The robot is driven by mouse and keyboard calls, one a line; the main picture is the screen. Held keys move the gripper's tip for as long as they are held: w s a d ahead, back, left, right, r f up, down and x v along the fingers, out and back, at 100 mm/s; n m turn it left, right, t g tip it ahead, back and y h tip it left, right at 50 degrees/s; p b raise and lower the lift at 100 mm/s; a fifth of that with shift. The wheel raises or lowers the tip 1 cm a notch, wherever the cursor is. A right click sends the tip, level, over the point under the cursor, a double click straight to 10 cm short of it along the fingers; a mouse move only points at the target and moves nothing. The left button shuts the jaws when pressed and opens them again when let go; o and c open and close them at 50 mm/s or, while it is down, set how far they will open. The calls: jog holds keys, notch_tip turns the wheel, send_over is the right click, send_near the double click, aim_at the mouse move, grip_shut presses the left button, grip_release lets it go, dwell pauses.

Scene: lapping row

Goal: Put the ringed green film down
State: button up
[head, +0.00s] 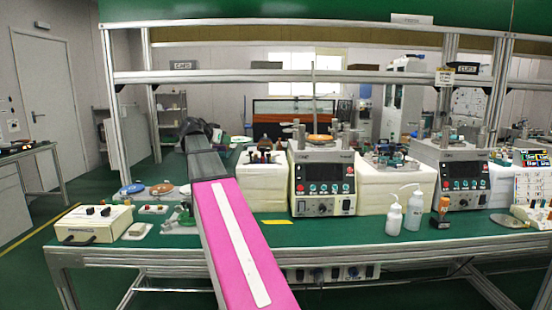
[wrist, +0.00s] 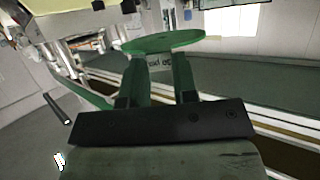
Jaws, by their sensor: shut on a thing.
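The ringed green film (wrist: 163,42) is a flat round green disc in the wrist view, held at the tips of my gripper (wrist: 160,66). The two green fingers are shut on it, one at each side below the disc, and a small label with dark print shows between them. The disc looks clear of any surface in that view. In the head view my pink and grey arm reaches forward over the bench; I cannot make out the gripper or the film there.
The green bench top (head: 330,236) holds a grey control unit (head: 322,183), a second unit (head: 462,178), white bottles (head: 394,216) and a cream box (head: 92,224). Coloured discs (head: 162,188) lie at the left. Free bench shows in front of the units.

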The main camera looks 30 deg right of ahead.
jog(key=d+g, duration=0.1)
jog(key=d, duration=0.5)
jog(key=w+d+r+m, duration=0.1)
jog(key=d, duration=0.6)
jog(key=w+d+r+m+g, duration=0.1)
jog(key=d, duration=0.5)
jog(key=shift+d+r+g+h, duration=0.2)
jog(key=shift+g+h, duration=0.1)
jog(key=shift+h, duration=0.1)
jog(key=f, duration=0.3)
jog(key=shift+d, duration=0.35)
jog(key=shift+f, duration=0.35)
jog(key=shift+f, duration=0.1)
jog(key=shift+f, duration=0.3)
jog(key=shift+f, duration=0.2)
jog(key=o, duration=0.9)
